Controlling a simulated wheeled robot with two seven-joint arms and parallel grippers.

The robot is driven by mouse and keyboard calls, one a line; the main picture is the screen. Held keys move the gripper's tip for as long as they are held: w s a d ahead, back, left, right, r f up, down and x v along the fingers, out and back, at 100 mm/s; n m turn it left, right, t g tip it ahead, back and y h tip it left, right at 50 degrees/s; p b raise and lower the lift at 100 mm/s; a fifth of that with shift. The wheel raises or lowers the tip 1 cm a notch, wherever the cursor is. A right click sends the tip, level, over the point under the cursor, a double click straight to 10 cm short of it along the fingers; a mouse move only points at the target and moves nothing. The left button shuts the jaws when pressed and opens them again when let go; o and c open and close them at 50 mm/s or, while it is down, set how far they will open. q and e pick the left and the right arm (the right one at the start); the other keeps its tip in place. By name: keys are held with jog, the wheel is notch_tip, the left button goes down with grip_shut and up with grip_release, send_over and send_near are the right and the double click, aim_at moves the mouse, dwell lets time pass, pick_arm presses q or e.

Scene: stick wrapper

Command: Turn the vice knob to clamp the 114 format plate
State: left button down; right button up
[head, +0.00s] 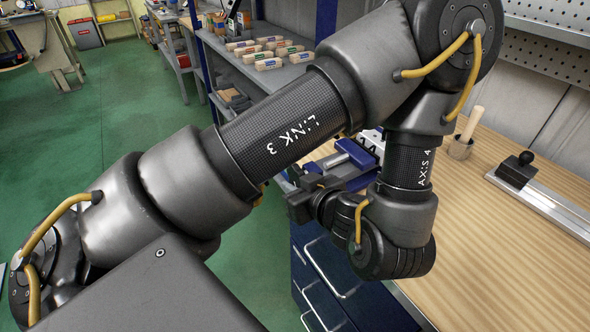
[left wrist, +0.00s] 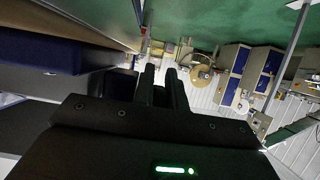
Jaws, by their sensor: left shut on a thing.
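The blue vice (head: 354,158) sits at the left edge of the wooden bench, partly hidden behind my left arm. My left gripper (head: 298,200) is at the vice's near left side, low beside the bench edge. It is shut on the vice knob, which is mostly hidden by the dark fingers. My right gripper is not in view.
The wooden bench top (head: 500,240) is mostly clear. Blue drawers (head: 340,280) stand below. A shelf with several wrapped packs (head: 268,63) is behind.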

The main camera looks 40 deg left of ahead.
pick_arm(q)
jog(key=shift+d+f, duration=0.1)
jog(key=shift+f, duration=0.1)
jog(key=c, duration=1.4)
grip_release()
jog(key=shift+s+r, duration=0.1)
jog(key=shift+c, duration=0.2)
jog(key=shift+r, duration=0.1)
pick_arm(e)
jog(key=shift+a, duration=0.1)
pick_arm(q)
jog(key=shift+r, duration=0.1)
